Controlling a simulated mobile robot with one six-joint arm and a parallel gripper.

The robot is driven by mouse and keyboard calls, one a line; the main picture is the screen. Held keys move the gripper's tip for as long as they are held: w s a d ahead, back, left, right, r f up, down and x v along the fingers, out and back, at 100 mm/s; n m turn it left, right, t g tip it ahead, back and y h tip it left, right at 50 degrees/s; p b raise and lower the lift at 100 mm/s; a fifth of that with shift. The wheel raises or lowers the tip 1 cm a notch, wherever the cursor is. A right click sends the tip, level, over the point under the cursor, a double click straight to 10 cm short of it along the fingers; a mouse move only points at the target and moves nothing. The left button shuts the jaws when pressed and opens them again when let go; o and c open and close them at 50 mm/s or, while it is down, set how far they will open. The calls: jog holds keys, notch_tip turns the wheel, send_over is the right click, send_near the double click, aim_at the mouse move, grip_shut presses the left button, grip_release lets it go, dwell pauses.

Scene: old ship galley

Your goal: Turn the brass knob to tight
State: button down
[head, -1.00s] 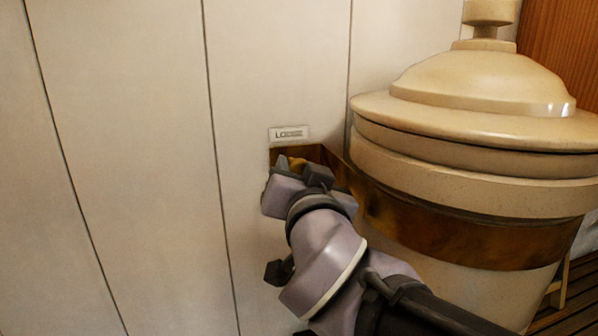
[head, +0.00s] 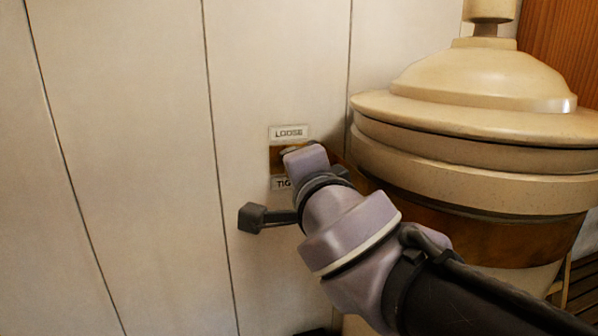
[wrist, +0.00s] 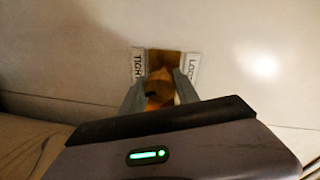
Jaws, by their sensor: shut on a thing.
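The brass knob (wrist: 159,90) sits on a brass plate (wrist: 163,62) on the white wall, and in the wrist view it is between my two fingers. My gripper (wrist: 160,88) is shut on the knob. In the head view my gripper (head: 296,156) hides the knob and most of the plate (head: 275,158). A label reading LOOSE (head: 289,132) is above the plate. A label starting TIG (head: 281,184) is below it, partly covered by my gripper. In the wrist view TIGHT (wrist: 138,66) is at left and LOOSE (wrist: 192,67) at right.
A large cream lidded vessel (head: 465,125) with a brown-gold band stands close on the right, beside my arm. The panelled white wall (head: 120,170) on the left is clear. A wooden panel (head: 562,50) is at the far right.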

jog(key=m+b, duration=0.1)
jog(key=m, duration=0.3)
jog(key=shift+y, duration=0.4)
dwell(0.4)
jog(key=c, duration=0.9)
grip_release()
